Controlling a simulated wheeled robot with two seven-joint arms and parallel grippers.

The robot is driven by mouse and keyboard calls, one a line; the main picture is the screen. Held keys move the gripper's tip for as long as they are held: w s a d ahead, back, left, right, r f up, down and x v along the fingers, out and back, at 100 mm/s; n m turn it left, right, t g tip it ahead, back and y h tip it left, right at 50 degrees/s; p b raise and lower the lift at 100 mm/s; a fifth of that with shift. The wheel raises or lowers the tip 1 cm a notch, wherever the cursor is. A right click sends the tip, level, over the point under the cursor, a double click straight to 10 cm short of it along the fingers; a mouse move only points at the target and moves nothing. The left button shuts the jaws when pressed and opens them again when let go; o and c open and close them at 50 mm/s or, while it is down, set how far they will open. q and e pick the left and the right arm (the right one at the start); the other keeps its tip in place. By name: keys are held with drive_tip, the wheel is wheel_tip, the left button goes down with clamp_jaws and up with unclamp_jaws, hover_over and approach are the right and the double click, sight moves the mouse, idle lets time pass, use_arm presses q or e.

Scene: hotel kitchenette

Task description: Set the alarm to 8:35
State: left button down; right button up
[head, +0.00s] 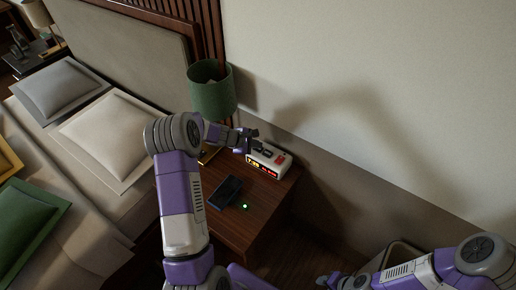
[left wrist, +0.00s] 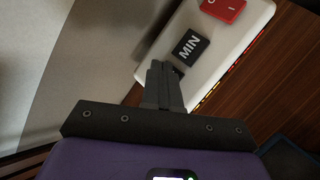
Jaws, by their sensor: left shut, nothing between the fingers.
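The white alarm clock (head: 281,166) stands at the back of the wooden nightstand. Its front has a yellow lit readout and a red lit one, too small to read surely. In the left wrist view, the clock's white top (left wrist: 228,45) carries a dark button marked MIN (left wrist: 190,47) and a red button (left wrist: 223,8). My left gripper (head: 256,140) is shut and empty over the clock's top. In the left wrist view, its fingertips (left wrist: 162,68) are close beside the MIN button; I cannot tell whether they touch. My right gripper (head: 328,281) is low at the bottom edge, its fingers unclear.
A green-shaded lamp (head: 211,92) stands left of the clock, close to my left arm. A dark flat object (head: 225,192) lies on the nightstand (head: 262,200), with a small green light near it. The bed is on the left and the wall is behind the clock.

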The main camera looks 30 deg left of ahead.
sight(256, 150)
idle(0.4)
use_arm(q)
drive_tip(key=shift+r+p, duration=0.55)
drive_tip(key=shift+r, duration=0.2)
drive_tip(key=shift+r, duration=0.1)
drive_tip(key=shift+r+p, duration=1.9)
drive_tip(key=shift+r, duration=0.45)
idle(0.5)
